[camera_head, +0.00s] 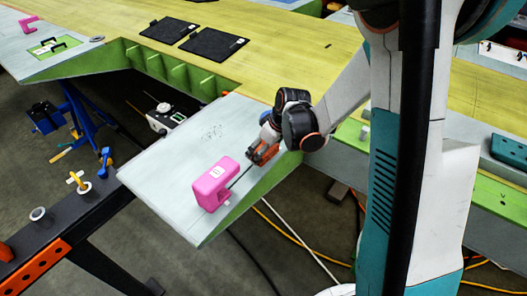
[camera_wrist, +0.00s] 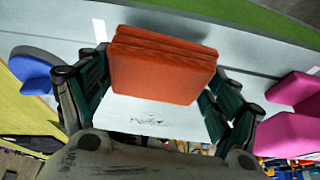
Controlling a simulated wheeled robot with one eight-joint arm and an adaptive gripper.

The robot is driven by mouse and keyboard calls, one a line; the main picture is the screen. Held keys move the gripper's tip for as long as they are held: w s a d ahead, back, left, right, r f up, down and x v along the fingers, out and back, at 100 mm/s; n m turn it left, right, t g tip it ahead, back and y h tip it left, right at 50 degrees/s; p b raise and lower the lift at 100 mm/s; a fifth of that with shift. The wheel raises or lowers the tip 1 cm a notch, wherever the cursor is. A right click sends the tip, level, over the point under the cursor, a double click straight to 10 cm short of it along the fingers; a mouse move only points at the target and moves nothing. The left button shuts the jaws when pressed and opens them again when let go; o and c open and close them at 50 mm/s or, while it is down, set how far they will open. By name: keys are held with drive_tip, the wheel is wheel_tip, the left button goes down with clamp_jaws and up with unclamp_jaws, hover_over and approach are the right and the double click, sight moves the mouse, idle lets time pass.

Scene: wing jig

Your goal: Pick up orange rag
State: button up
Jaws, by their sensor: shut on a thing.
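The orange rag (camera_wrist: 160,72) is a folded, thick square pad. In the wrist view it sits between the two dark green fingers of my gripper (camera_wrist: 155,92), which is shut on it. In the head view my gripper (camera_head: 264,148) is over the right part of the pale wing panel, and the orange rag (camera_head: 259,155) shows small and partly covered at its end. I cannot tell whether the rag touches the panel.
A pink block (camera_head: 211,188) with a thin dark rod beside it stands on the pale panel (camera_head: 160,170), just left of and nearer than my gripper. The pink block also shows at right in the wrist view (camera_wrist: 290,133). Black mats (camera_head: 212,43) lie farther back on the yellow-green wing.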

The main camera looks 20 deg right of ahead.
wheel_tip(320, 180, up, 18)
drive_tip(key=p, duration=0.1)
drive_tip(key=shift+p, duration=0.4)
